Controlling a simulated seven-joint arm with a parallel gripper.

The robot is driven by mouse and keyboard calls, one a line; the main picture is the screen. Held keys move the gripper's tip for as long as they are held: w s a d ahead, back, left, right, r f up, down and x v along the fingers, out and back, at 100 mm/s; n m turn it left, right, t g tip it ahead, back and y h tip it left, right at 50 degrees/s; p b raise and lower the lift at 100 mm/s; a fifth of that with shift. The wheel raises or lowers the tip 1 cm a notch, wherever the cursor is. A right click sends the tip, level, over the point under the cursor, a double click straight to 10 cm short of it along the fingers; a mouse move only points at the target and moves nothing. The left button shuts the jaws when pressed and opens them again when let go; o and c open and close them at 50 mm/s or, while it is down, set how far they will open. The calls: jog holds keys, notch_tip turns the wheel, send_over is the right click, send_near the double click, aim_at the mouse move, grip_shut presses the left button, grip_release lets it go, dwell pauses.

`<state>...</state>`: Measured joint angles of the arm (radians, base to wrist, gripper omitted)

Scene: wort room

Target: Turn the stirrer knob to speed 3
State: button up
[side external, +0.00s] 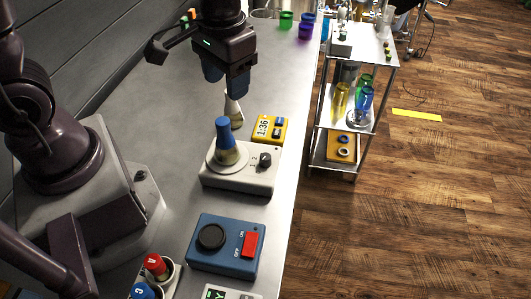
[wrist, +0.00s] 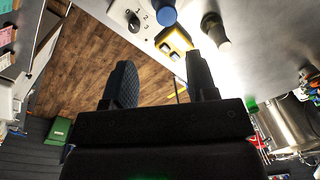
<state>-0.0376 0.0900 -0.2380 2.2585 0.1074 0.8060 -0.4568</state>
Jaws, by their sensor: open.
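The stirrer (side external: 238,180) is a pale box on the steel bench with a round plate on top. Its dark knob (side external: 265,160) is on the right part of its top, with small printed numbers beside it. The knob also shows at the top of the wrist view (wrist: 134,22), with numbers around it; I cannot tell exactly where it points. A blue-topped vessel (side external: 226,142) stands on the stirrer's plate. My gripper (side external: 225,80) is above the bench, behind the stirrer and clear of it. In the wrist view its two fingers (wrist: 160,80) are apart with nothing between them.
A yellow timer (side external: 269,130) lies behind the stirrer, beside a small flask (side external: 234,110). A blue box with a red switch (side external: 250,245) is in front. Red- and blue-capped bottles (side external: 156,266) stand at the front left. A shelved cart (side external: 355,100) stands right of the bench.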

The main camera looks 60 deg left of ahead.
aim_at(266, 156)
jog(key=w+d+f+n, duration=0.1)
jog(key=f+n, duration=0.1)
jog(key=f, duration=0.4)
jog(key=w+d+f+n, duration=0.2)
jog(key=f, duration=0.4)
jog(key=w+d+f+n, duration=0.1)
jog(key=w+f+n, duration=0.1)
jog(key=f, duration=0.4)
jog(key=shift+d+n+h, duration=0.2)
jog(key=shift+n+h, duration=0.1)
jog(key=shift+n, duration=0.2)
jog(key=c, duration=0.9)
